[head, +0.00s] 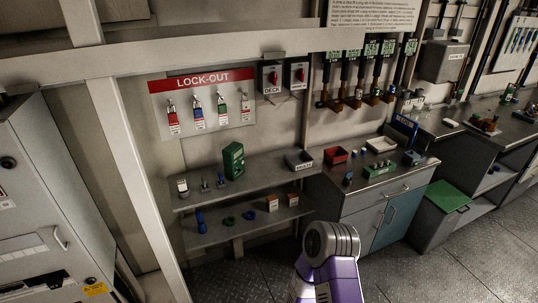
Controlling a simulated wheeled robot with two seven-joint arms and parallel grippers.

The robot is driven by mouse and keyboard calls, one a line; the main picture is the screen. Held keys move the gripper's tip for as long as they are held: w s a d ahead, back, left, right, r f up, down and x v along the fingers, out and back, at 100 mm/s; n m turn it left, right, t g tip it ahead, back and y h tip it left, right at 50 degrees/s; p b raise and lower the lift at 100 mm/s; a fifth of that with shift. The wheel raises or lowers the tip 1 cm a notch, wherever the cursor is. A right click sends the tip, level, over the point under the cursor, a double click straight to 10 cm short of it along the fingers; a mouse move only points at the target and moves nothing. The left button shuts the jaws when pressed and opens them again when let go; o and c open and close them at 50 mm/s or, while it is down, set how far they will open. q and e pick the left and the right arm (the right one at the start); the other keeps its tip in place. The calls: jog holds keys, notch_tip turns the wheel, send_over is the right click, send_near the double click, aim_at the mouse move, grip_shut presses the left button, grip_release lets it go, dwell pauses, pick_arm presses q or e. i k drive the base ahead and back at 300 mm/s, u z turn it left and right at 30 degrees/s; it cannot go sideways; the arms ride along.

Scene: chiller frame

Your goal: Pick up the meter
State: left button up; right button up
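A small upright device with a pale face (182,187) stands at the left end of the upper grey shelf (255,170). It looks like a meter, but it is too small to read. A purple and grey link of one of my arms rises at the bottom, right of centre. Neither gripper shows in the head view, so I cannot see either one's fingers or what they hold.
Small dark parts and a green case (233,160) stand right of the device, with a grey bin (298,160) further along. A lower shelf holds several small items. A lock-out board (205,103) hangs above. A workbench cabinet (372,192) stands to the right.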

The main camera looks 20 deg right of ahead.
aim_at(233, 155)
jog(key=z, duration=0.4)
jog(key=i, duration=0.95)
jog(key=u, duration=0.05)
